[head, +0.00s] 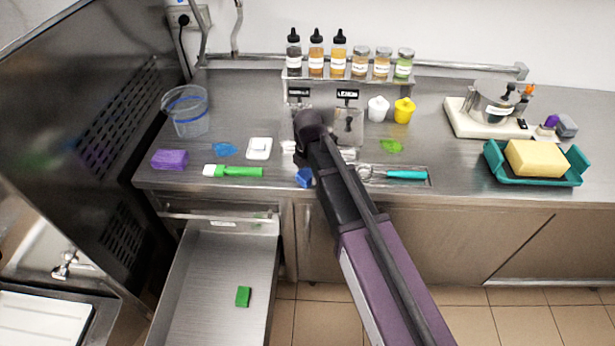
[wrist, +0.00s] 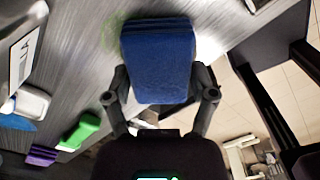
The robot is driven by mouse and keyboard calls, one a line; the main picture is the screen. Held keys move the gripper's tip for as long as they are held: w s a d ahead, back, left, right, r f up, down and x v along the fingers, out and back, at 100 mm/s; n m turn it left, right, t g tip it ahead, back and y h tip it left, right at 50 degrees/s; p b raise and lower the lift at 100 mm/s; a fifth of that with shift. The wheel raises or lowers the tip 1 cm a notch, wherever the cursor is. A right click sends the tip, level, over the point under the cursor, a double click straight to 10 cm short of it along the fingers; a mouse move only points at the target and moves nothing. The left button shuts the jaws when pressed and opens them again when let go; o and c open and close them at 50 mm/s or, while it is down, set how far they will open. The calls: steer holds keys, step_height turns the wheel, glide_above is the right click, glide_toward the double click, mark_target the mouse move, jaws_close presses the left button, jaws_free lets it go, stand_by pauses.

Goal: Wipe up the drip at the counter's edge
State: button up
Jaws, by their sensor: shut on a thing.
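My gripper (wrist: 165,98) is shut on a blue sponge (wrist: 158,60), with one finger at each side of it. In the head view the blue sponge (head: 304,178) is at the counter's front edge, left of my arm, which hides most of the gripper. In the wrist view a faint green smear (wrist: 113,32) shows on the steel counter (wrist: 75,65), beside and partly behind the sponge. I cannot tell whether the sponge touches the counter. The head view does not show this smear; my arm may cover it.
A blue spill (head: 225,150) and a green spill (head: 391,146) lie farther back. A purple sponge (head: 170,159), green-handled tool (head: 234,171) and white dish (head: 259,148) are to the left. An open drawer (head: 205,277) juts out below, holding a green sponge (head: 243,296). A teal-handled tool (head: 405,174) lies right.

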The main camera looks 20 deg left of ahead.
steer(key=shift+w+a, duration=0.25)
steer(key=shift+w, duration=0.8)
steer(key=shift+w, duration=0.1)
steer(key=shift+w+a+f, duration=0.1)
steer(key=shift+w+a, duration=0.15)
steer(key=shift+w, duration=0.65)
steer(key=shift+w+a, duration=0.2)
steer(key=shift+w, duration=0.65)
steer(key=shift+s, duration=0.15)
steer(key=shift+s+d, duration=0.25)
steer(key=shift+s, duration=0.65)
steer(key=shift+s+d, duration=0.25)
steer(key=shift+s, duration=0.65)
steer(key=shift+s+d, duration=0.2)
steer(key=shift+s, duration=0.7)
steer(key=shift+s+d, duration=0.2)
steer(key=shift+s, duration=0.65)
